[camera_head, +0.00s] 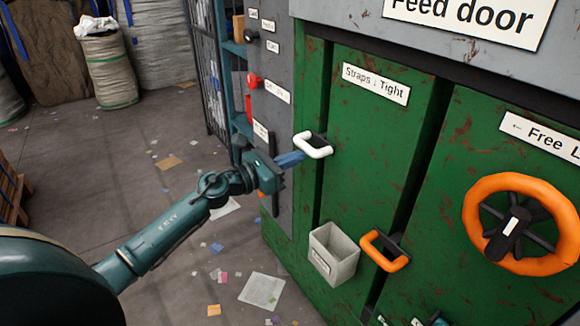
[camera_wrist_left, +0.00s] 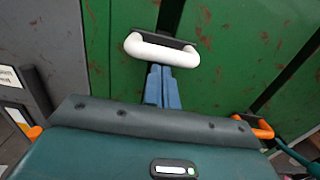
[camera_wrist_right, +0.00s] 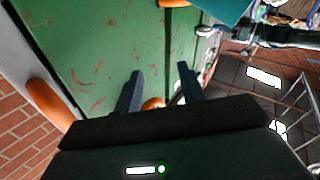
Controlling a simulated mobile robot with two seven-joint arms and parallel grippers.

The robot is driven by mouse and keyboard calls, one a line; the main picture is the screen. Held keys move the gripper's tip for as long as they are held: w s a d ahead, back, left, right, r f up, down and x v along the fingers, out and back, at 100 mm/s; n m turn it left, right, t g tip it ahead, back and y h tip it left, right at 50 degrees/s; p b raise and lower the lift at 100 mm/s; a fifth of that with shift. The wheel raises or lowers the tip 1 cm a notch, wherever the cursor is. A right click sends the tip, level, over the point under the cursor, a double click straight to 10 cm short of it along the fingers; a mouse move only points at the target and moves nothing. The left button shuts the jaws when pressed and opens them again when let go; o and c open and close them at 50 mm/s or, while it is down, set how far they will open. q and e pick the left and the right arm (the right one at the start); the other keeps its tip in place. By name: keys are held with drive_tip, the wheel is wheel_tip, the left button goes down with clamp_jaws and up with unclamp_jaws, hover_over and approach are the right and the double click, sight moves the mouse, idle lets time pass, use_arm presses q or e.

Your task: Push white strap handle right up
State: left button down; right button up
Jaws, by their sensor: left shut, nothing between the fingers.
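The white strap handle (camera_head: 313,146) is a rounded loop on a dark mount, on the green panel (camera_head: 362,150) under the "Straps / Tight" label (camera_head: 375,84). My left gripper (camera_head: 300,157) is shut with nothing between its blue fingers. Its tips are at the lower edge of the handle; whether they touch cannot be told. In the left wrist view the white handle (camera_wrist_left: 161,50) lies just beyond the closed fingertips (camera_wrist_left: 160,70).
An orange handle (camera_head: 384,250) and a small grey bin (camera_head: 334,254) are lower on the green front. An orange wheel (camera_head: 519,223) is at the right. Red and black controls line the grey post (camera_head: 270,100). Litter lies on the floor (camera_head: 150,215).

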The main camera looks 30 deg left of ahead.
use_arm(q)
wheel_tip(320, 180, up, 16)
drive_tip(key=p, duration=1.2)
drive_tip(key=shift+w+r, duration=0.15)
drive_tip(key=shift+r, duration=0.1)
use_arm(e)
drive_tip(key=s+d+r+m+g+h, duration=0.2)
drive_tip(key=d+r+m+g+h, duration=0.1)
drive_tip(key=r, duration=0.4)
drive_tip(key=shift+d+r+m, duration=0.3)
drive_tip(key=shift+d+m, duration=0.25)
drive_tip(key=shift+m, duration=0.35)
drive_tip(key=shift+s, duration=0.1)
use_arm(q)
wheel_tip(320, 180, down, 5)
drive_tip(key=b, duration=0.5)
drive_tip(key=b+v, duration=0.1)
drive_tip(key=v, duration=1)
drive_tip(key=shift+r, duration=0.3)
use_arm(e)
wheel_tip(320, 180, down, 6)
drive_tip(key=a+n, duration=0.1)
drive_tip(key=n, duration=0.1)
drive_tip(key=shift+a+g, duration=0.3)
drive_tip(key=shift+s+r, duration=0.1)
